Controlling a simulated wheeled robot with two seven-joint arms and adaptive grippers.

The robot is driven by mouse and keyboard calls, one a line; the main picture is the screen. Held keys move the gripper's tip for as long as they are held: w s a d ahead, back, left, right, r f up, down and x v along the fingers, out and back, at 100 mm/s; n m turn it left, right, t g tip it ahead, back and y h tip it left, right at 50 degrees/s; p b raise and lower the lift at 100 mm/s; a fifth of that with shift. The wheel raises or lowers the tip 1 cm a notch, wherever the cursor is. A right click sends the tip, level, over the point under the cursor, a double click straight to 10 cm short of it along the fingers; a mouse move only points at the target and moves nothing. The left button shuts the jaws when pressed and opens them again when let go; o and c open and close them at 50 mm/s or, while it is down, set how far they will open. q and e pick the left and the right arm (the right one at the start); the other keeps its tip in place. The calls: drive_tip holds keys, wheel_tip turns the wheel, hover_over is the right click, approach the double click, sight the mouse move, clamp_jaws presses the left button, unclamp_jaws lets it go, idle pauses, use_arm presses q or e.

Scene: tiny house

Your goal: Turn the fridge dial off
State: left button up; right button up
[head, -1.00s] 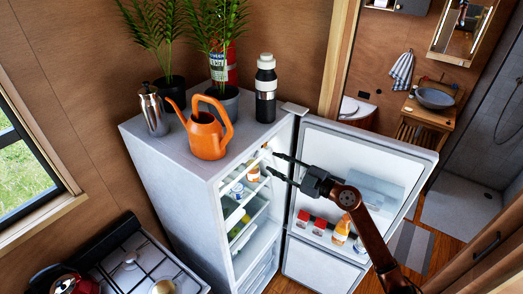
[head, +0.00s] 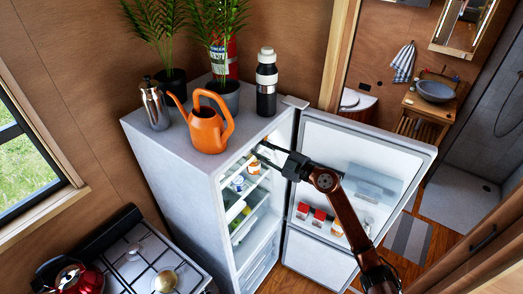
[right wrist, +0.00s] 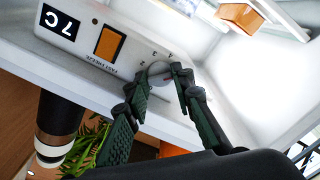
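The small round grey fridge dial (right wrist: 158,72) is on the white control panel (right wrist: 75,32) in the right wrist view, with small numbers around it. My right gripper (right wrist: 160,82) is open, its fingertips apart on either side of the dial. I cannot tell whether they touch it. In the head view, my right gripper (head: 268,153) reaches into the top of the open fridge (head: 165,165), just under its top front edge. The dial is hidden in the head view. My left gripper is in neither current view.
The fridge door (head: 335,150) stands open to the right, close beside my right arm. An orange watering can (head: 207,130), a black bottle (head: 266,85), a moka pot (head: 155,108) and plants stand on top. A stove (head: 140,265) is at lower left.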

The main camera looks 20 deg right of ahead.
clamp_jaws()
